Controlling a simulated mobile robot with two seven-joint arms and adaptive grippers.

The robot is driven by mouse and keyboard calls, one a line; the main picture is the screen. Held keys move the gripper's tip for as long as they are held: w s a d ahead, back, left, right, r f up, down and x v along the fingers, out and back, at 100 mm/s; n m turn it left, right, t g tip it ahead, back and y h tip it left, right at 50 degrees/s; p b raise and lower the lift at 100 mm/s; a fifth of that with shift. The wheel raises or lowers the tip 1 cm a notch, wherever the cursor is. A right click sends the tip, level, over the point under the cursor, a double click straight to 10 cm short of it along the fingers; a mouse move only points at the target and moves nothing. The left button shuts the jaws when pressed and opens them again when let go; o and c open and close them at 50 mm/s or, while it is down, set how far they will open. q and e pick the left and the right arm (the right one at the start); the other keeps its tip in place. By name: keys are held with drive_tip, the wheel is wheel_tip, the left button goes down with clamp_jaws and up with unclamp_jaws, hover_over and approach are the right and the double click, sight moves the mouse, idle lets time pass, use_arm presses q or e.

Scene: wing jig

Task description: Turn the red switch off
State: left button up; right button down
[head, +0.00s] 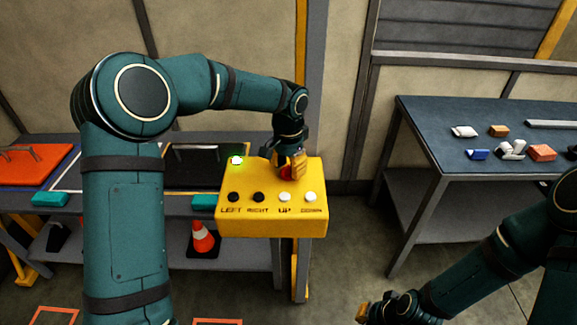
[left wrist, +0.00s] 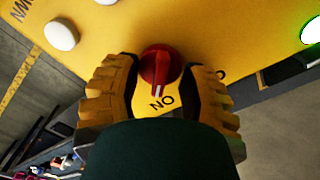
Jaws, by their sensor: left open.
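The red switch (left wrist: 160,66) is a round rotary knob with a raised grip on the yellow control box (head: 270,217). In the left wrist view its grip points towards the label ON, which reads upside down. Another label to the right is mostly hidden by a finger. My left gripper (left wrist: 158,82) is open, with one yellow ridged finger on each side of the knob; I cannot tell whether they touch it. In the head view the left gripper (head: 288,168) covers most of the switch. My right gripper (head: 364,313) is low at the bottom edge, its jaws unclear.
A green light (head: 236,160) glows on the box. Black and white buttons labelled LEFT, RIGHT, UP and DOWN line its front. A bench (head: 415,118) with several small blocks stands right. A left bench carries an orange panel (head: 38,165); a traffic cone (head: 203,238) is below.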

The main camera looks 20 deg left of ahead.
use_arm(q)
clamp_jaws()
drive_tip(key=shift+n, duration=0.4)
drive_tip(key=n, duration=0.3)
drive_tip(key=shift+n, duration=0.4)
drive_tip(key=n, duration=0.4)
drive_tip(key=shift+n, duration=0.3)
drive_tip(key=n+p, duration=0.1)
drive_tip(key=n, duration=0.3)
drive_tip(key=n+p, duration=0.1)
drive_tip(key=n, duration=0.3)
drive_tip(key=shift+n, duration=0.3)
